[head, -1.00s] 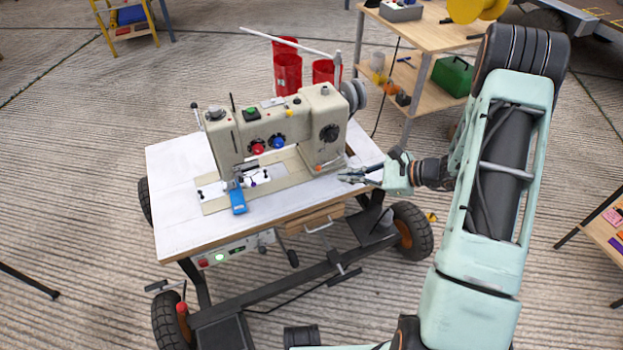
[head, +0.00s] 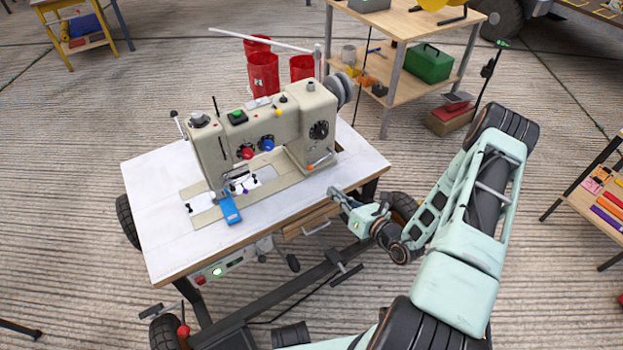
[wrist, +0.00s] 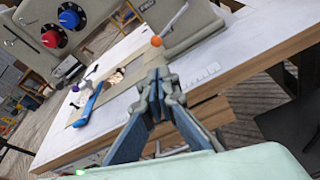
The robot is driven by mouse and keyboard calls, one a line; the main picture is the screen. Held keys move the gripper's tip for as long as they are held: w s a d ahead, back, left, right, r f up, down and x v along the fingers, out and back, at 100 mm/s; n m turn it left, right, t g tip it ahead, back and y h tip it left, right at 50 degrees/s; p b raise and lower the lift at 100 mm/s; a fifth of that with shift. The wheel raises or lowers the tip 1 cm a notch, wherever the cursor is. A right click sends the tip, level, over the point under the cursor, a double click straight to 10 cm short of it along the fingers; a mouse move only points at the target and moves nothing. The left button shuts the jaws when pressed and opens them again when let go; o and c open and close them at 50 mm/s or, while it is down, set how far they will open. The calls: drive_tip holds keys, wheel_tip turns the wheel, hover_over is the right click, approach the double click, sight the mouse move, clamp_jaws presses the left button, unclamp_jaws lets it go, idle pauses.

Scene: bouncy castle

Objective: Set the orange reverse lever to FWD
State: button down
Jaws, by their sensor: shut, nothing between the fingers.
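The orange-tipped reverse lever (head: 311,167) sits low on the right end of the beige sewing machine (head: 292,112). Its thin metal rod slants down to the left to an orange ball. In the wrist view the orange ball (wrist: 156,41) shows just beyond my fingertips, with the rod rising up and right. My gripper (head: 333,192) is shut and empty at the front edge of the white table, a little below and right of the ball in the head view. The wrist view shows the closed fingers (wrist: 158,76) apart from the ball. I cannot read any FWD marking.
The white tabletop (head: 160,215) carries the machine, with a blue presser part (head: 230,208) at the left. Red and blue dials (head: 267,144) are on its face. A wooden drawer (head: 309,222) hangs below the front edge. A wooden shelf (head: 405,85) stands behind.

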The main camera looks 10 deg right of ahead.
idle(0.3)
drive_tip(key=b+x, duration=0.3)
drive_tip(key=x, duration=0.7)
drive_tip(key=shift+r, duration=0.15)
drive_tip(key=shift+a+r+m+p, duration=0.15)
drive_tip(key=shift+r+m+p, duration=0.05)
drive_tip(key=shift+m+p, duration=0.15)
